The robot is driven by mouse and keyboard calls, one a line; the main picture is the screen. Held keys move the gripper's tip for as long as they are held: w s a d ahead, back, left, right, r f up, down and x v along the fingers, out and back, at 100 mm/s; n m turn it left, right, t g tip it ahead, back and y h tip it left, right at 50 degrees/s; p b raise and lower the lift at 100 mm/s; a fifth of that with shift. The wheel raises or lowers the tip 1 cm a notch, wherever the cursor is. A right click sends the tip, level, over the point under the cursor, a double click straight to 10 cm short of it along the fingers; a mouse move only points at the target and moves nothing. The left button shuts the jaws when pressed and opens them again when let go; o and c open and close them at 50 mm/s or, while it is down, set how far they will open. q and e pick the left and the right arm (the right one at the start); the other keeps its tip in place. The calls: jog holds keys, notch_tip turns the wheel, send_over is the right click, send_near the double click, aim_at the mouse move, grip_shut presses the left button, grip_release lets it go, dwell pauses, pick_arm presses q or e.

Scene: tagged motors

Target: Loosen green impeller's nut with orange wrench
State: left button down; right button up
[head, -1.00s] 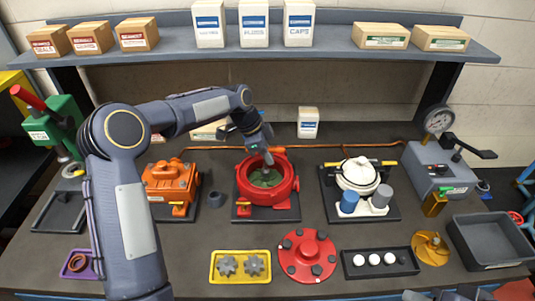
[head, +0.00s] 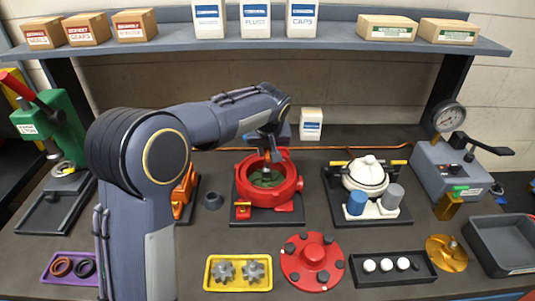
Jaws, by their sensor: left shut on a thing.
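The green impeller (head: 262,180) sits inside the round red pump housing (head: 290,198) in the middle of the bench. My left arm reaches over from the left, and its gripper (head: 267,158) points down above the impeller. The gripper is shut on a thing. A small patch of orange, likely the orange wrench (head: 283,153), shows beside the fingers, but most of it is hidden. The impeller's nut is covered by the gripper, and I cannot tell whether the wrench touches it. My right gripper is not in view.
The white pump (head: 366,173) stands right of the red housing, with a pressure gauge unit (head: 440,165) beyond. A yellow gear tray (head: 238,285), red flanged cover (head: 312,262) and black ball tray (head: 393,280) lie in front. My arm partly hides an orange unit (head: 181,196).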

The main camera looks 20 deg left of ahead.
pick_arm(q)
jog(key=n+g+y+p, duration=0.1)
jog(key=n, duration=0.3)
jog(key=shift+r, duration=0.2)
jog(key=n+g+y+p, duration=0.1)
jog(key=n, duration=0.2)
jog(key=shift+s+a+n, duration=0.1)
jog(key=shift+a+n, duration=0.05)
jog(key=shift+n, duration=0.25)
jog(key=shift+f, duration=0.15)
jog(key=shift+f+m+b, duration=0.1)
jog(key=shift+m+b, duration=0.3)
jog(key=shift+r+p, duration=0.85)
jog(key=shift+r, duration=0.3)
notch_tip(320, 180, up, 5)
jog(key=p, duration=0.4)
jog(key=shift+f, duration=0.1)
